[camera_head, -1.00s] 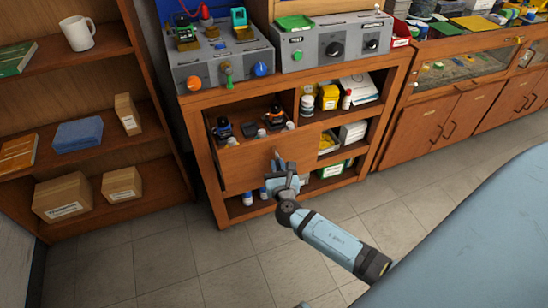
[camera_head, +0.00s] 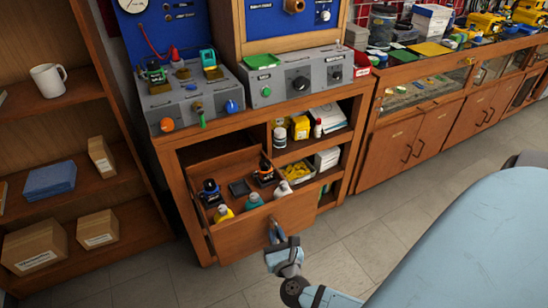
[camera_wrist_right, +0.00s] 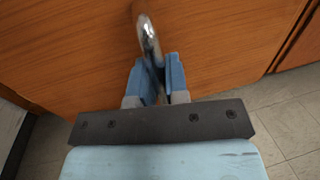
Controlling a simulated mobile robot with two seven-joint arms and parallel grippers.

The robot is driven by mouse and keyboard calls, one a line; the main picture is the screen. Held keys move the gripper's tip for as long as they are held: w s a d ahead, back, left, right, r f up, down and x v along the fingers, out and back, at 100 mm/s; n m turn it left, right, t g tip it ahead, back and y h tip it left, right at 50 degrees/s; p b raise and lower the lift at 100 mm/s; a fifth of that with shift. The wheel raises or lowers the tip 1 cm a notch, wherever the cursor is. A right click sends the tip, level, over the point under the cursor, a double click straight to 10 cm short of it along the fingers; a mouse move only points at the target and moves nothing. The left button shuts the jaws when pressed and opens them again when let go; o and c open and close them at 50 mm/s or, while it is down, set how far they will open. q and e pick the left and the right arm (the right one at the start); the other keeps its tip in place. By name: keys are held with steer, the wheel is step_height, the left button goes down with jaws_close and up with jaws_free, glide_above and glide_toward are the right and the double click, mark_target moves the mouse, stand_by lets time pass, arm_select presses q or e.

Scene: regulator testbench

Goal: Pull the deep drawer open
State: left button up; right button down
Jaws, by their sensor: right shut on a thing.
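The deep drawer (camera_head: 243,232) is in the wooden bench and stands pulled out well past the bench front. Its inside shows several bottles and dark containers. Its metal handle (camera_wrist_right: 151,42) is on the drawer front, seen up close in the right wrist view. My right gripper (camera_head: 276,234) is at the handle, with its blue fingers (camera_wrist_right: 156,78) closed around the lower part of the handle. The handle's lower end is hidden between the fingers. My left gripper is not in view.
Two grey control boxes (camera_head: 300,82) stand on the bench top. Open shelves with a yellow tray (camera_head: 292,172) are right of the drawer. A shelf unit with cardboard boxes (camera_head: 35,246) stands at left. Tiled floor (camera_head: 350,240) in front is free.

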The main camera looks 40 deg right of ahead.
steer(key=c, duration=1.1)
jaws_free()
steer(key=shift+c, duration=0.2)
arm_select(q)
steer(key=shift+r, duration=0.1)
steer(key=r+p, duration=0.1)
steer(key=p, duration=0.2)
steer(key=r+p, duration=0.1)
steer(key=p, duration=0.1)
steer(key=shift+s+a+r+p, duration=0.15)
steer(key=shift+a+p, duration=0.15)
steer(key=shift+p, duration=0.1)
arm_select(e)
step_height(320, 180, up, 20)
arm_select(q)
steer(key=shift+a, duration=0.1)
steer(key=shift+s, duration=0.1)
